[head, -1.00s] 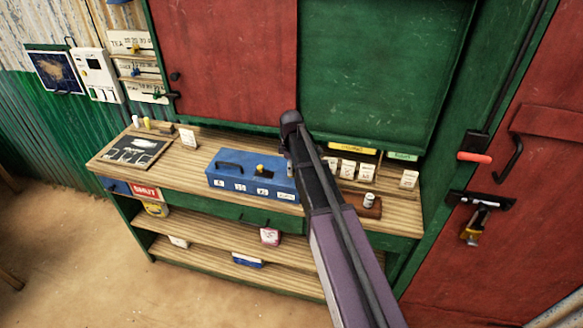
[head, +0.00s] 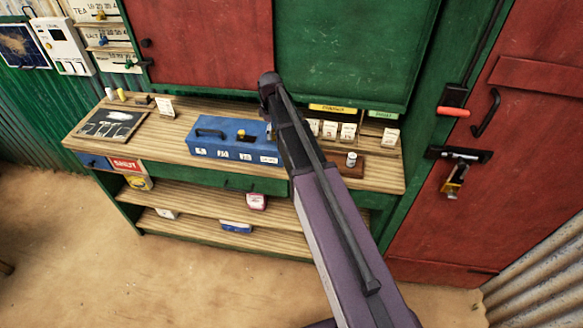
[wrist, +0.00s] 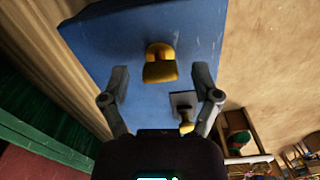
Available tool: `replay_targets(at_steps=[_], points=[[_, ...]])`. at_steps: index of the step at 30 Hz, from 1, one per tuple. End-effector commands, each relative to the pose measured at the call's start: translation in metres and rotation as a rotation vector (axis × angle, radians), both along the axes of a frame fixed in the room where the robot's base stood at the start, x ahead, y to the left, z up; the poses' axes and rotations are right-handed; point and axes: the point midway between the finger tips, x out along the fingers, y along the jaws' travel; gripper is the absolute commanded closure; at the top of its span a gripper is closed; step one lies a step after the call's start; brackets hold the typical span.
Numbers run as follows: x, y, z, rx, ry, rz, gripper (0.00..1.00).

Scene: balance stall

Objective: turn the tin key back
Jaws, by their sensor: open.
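The blue tin (head: 222,150) stands on the wooden counter, with a dark handle and a small yellow piece (head: 243,134) on its top. In the wrist view the tin's blue face (wrist: 105,40) fills the upper middle. A chunky yellow piece (wrist: 160,68) stands on it, between the lines of my fingers. A smaller yellow piece (wrist: 186,127) on a dark square plate lies lower right, near the right finger. I cannot tell for sure which is the key. My gripper (wrist: 160,76) is open and empty, its fingers apart on either side of the chunky piece. My arm hides it in the head view.
White cards (head: 330,130) and a small can (head: 351,160) stand on the counter right of the tin. A slate (head: 112,123) lies at the left. The red and green shutters rise behind. Sandy floor (head: 190,270) is clear in front.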

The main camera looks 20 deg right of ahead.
Motion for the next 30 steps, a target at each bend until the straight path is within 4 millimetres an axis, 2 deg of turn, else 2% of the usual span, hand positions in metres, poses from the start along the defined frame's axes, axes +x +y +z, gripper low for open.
replay_targets(at_steps=[30], points=[[0.0,0.0,0.0,0.0,0.0,-0.66,0.2]])
